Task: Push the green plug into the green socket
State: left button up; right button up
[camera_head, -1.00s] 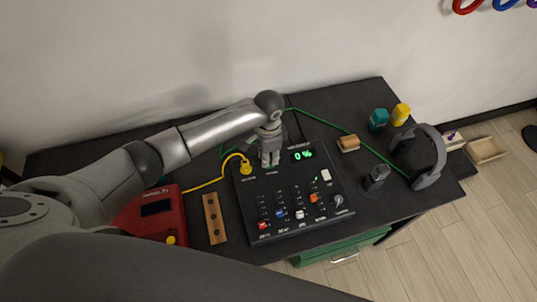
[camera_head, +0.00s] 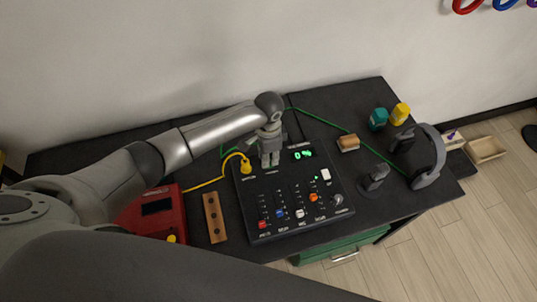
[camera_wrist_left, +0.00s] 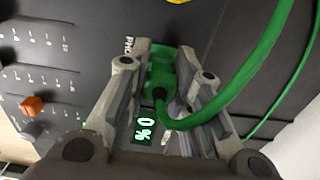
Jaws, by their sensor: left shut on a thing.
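My left gripper (camera_head: 270,160) points down at the back edge of the black mixer panel (camera_head: 290,215), left of its lit green display. In the left wrist view the gripper (camera_wrist_left: 168,75) is shut on the green plug (camera_wrist_left: 159,72), with a finger on each side. A thick green cable (camera_wrist_left: 250,75) loops from the plug. The plug is at the panel face by a partly hidden label. The green socket is hidden under the plug and fingers, so I cannot tell how deep the plug sits. My right gripper is not seen.
A yellow plug (camera_head: 246,167) with a yellow cable stands just left of my gripper. A red box (camera_head: 158,212) and a wooden block with holes (camera_head: 214,218) lie left of the panel.

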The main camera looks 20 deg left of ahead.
pick_arm(q)
jog(key=shift+f, duration=0.4)
jog(key=o, duration=1)
notch_tip(320, 180, up, 12)
jog(key=shift+r, duration=0.1)
dwell(0.3)
